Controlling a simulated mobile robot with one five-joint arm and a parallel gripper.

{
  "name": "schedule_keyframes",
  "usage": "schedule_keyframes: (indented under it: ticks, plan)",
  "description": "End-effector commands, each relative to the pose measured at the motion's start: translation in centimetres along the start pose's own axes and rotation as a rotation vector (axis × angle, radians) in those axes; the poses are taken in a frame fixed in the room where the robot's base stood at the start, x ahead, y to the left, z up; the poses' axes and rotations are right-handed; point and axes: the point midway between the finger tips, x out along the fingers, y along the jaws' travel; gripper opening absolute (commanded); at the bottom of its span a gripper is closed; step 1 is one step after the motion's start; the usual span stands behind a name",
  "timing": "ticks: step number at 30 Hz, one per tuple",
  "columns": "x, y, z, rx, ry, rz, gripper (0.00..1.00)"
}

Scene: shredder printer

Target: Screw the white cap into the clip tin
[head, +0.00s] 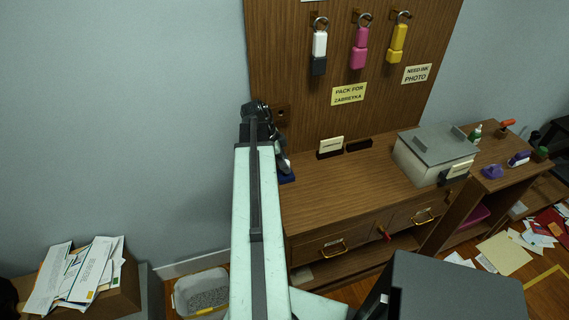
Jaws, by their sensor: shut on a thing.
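My arm reaches up from the bottom centre to the left end of the wooden desk. My gripper (282,163) is only partly in view beside the dark wrist joint, low over the desk's left end. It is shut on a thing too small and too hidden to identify. A small dark blue object (287,179) lies just below it at the desk's left edge; I cannot tell whether they touch. I cannot make out the white cap or the clip tin; the arm covers part of that corner.
A grey-lidded box (437,143) stands on the right of the desk (345,185). A small card stand (331,147) is at the back. Key tags hang on the board (290,60). A dark box (455,290) is at the bottom right. The desk's middle is clear.

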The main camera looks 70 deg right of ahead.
Motion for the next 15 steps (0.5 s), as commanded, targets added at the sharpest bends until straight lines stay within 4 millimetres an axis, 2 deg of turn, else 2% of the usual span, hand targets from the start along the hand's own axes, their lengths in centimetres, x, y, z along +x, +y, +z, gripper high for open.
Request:
schedule_keyframes:
  ticks: [15]
  plan:
    - [1.6, 0.0, 0.6, 0.001, 0.000, 0.000, 0.00]
